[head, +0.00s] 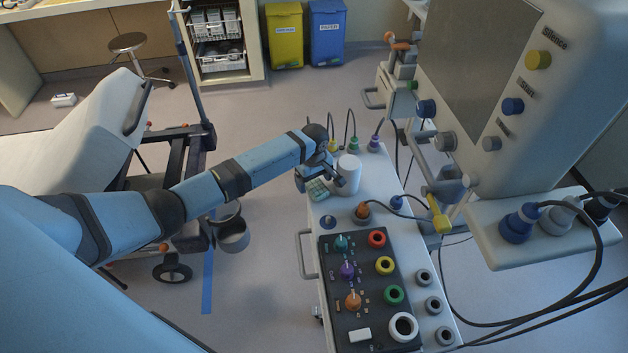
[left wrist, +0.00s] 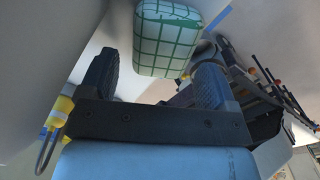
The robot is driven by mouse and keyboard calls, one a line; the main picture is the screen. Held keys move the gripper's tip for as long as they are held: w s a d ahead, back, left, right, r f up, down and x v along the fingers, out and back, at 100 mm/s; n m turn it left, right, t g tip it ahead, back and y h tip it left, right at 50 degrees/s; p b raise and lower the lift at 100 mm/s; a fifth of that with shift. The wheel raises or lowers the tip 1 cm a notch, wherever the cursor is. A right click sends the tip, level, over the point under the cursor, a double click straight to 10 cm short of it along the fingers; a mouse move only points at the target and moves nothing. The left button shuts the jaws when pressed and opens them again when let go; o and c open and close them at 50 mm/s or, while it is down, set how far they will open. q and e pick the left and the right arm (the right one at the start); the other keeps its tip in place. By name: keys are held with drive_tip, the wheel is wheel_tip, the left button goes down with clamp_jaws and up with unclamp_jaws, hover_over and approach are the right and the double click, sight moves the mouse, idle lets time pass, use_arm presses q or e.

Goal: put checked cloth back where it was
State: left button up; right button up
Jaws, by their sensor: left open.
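The checked cloth (head: 317,190) is a small folded pad, pale with green lines, lying at the left edge of the white cart top (head: 338,212). It also shows in the left wrist view (left wrist: 166,38), just beyond the fingertips. My left gripper (head: 322,180) is over that edge, right by the cloth. In the left wrist view my left gripper (left wrist: 158,80) has its fingers spread, with nothing held between them. The gripper partly covers the cloth in the head view. My right gripper is not in view.
A white cylinder (head: 349,174) stands close to the right of my left gripper. Cabled plugs (head: 354,144) line the cart's far end, and an orange connector (head: 363,211) sits nearer. A black panel with coloured knobs (head: 368,290) fills the near part. A stretcher (head: 75,130) stands left.

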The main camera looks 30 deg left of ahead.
sight(314, 183)
use_arm(q)
wheel_tip(314, 183, up, 12)
drive_tip(key=shift+b, duration=0.3)
drive_tip(key=shift+f, duration=0.2)
drive_tip(key=s+d+f+m+t+h, duration=0.1)
drive_tip(key=s+d+f+m, duration=0.25)
drive_tip(key=s, duration=0.55)
drive_tip(key=s+d+f+m+t, duration=0.15)
drive_tip(key=s+d+m, duration=0.3)
drive_tip(key=s, duration=0.45)
drive_tip(key=s+a+r+m+t, duration=0.1)
drive_tip(key=s+a+r+m, duration=0.15)
drive_tip(key=s, duration=0.65)
drive_tip(key=s+a+r+m, duration=0.1)
drive_tip(key=s+r+m, duration=0.25)
drive_tip(key=s, duration=0.65)
drive_tip(key=w+d+f+t+h, duration=0.1)
drive_tip(key=w+d+f+t, duration=0.2)
drive_tip(key=f, duration=0.3)
drive_tip(key=w+d+f+m+t+h, duration=0.1)
drive_tip(key=w+d+f+t, duration=0.2)
drive_tip(key=f, duration=0.4)
drive_tip(key=shift+d+t, duration=0.3)
drive_tip(key=shift+t, duration=0.35)
